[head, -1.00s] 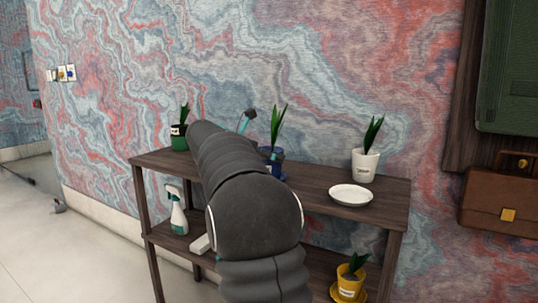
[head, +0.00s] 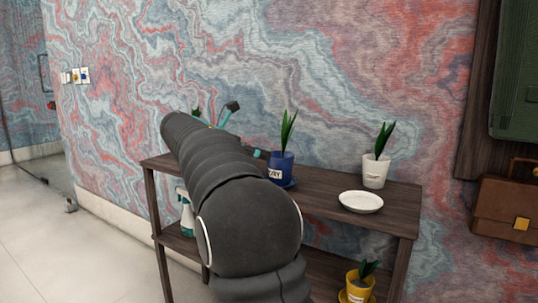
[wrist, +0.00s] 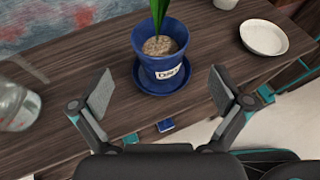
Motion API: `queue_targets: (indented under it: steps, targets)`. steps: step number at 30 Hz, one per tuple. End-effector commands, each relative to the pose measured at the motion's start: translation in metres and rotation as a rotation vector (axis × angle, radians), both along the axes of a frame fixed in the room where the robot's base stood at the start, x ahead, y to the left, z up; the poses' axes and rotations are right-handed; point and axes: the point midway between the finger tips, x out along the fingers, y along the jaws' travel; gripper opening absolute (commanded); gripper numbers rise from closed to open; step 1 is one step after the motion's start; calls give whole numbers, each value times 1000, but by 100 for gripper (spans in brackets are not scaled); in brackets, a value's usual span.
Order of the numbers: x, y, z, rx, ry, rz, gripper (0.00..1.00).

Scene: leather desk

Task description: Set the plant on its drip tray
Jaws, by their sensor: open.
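A white pot (head: 375,173) with a leafy plant stands on the top shelf, apart from a white drip tray (head: 361,203) in front of it. The tray also shows in the wrist view (wrist: 263,38). A blue pot (wrist: 163,67) with a plant and a label sits upright on a blue drip tray (wrist: 163,89); the pot also shows in the head view (head: 279,171). My gripper (wrist: 161,82) is open, with its fingers spread to either side in front of the blue pot. It holds nothing. My arm hides much of the shelf's left part in the head view.
The dark wooden shelf (head: 325,203) has bare room between the blue and white pots. A clear bottle (wrist: 14,106) stands left of my gripper. A yellow pot (head: 358,288) and a spray bottle (head: 185,213) are lower down. A brown bag (head: 508,208) hangs at right.

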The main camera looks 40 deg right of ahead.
Motion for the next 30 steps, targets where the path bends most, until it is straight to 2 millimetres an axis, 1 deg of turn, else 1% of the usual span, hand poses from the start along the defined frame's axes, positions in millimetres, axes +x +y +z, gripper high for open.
queue_targets:
  steps: [1, 3, 6, 16, 19, 20, 23, 26, 30]
  targets:
    - [0, 8, 4, 0, -1, 2, 100]
    - [0, 15, 7, 0, 0, 2, 100]
    - [0, 22, 9, 0, 0, 1, 100]
    - [-1, 27, 11, 3, -5, -1, 100]
    - [-9, 32, 8, 34, -50, 1, 100]
    - [-13, 35, 6, 52, -75, 0, 100]
    - [-35, 51, -6, 145, -194, -10, 100]
    - [-63, 74, -25, 274, -351, -43, 100]
    - [-107, 111, -58, 474, -565, -134, 100]
